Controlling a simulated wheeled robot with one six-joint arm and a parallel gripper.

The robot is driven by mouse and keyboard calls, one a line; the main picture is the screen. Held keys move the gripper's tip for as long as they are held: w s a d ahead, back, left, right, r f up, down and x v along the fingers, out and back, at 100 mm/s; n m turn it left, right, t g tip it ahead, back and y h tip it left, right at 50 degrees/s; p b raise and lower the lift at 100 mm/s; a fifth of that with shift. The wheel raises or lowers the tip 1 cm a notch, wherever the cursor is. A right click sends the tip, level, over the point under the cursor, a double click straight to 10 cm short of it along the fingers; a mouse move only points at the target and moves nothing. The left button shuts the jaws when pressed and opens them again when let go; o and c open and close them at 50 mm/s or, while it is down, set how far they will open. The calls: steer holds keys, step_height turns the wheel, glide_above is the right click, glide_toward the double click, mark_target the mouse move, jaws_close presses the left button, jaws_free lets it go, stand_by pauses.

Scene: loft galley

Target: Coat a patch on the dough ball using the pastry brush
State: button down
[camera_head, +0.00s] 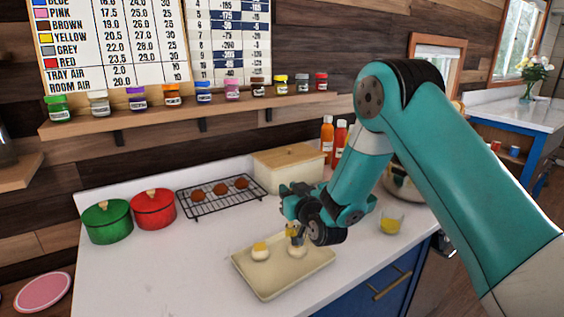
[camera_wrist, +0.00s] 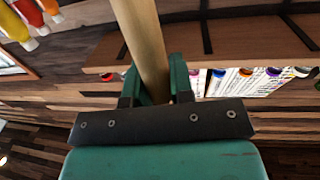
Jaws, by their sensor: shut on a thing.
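My gripper (camera_wrist: 157,88) is shut on the wooden handle of the pastry brush (camera_wrist: 143,35) in the wrist view. In the head view, the brush head (camera_head: 294,231) hangs below my wrist, just over the right dough ball (camera_head: 297,252). Whether the bristles touch it I cannot tell. The left dough ball (camera_head: 260,253) is pale with a yellow patch on top. Both balls sit on a cream tray (camera_head: 283,286). The brush and my wrist partly hide the right ball's top. A small glass (camera_head: 390,225) with yellow liquid stands right of the tray.
Green (camera_head: 107,222) and red (camera_head: 153,209) pots stand at the left. A black rack (camera_head: 212,199) with brown buns and a wooden-lidded box (camera_head: 288,170) are behind. Orange and red bottles (camera_head: 327,135) stand by the wall. The white counter left of the tray is clear.

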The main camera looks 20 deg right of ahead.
steer(key=r, duration=0.3)
steer(key=shift+s+d, duration=0.2)
steer(key=shift+d, duration=0.15)
steer(key=shift+w+a+r+p, duration=0.1)
steer(key=shift+a+r+p, duration=0.15)
steer(key=shift+p, duration=0.15)
steer(key=shift+r+p, duration=1.2)
steer(key=shift+r, duration=1.1)
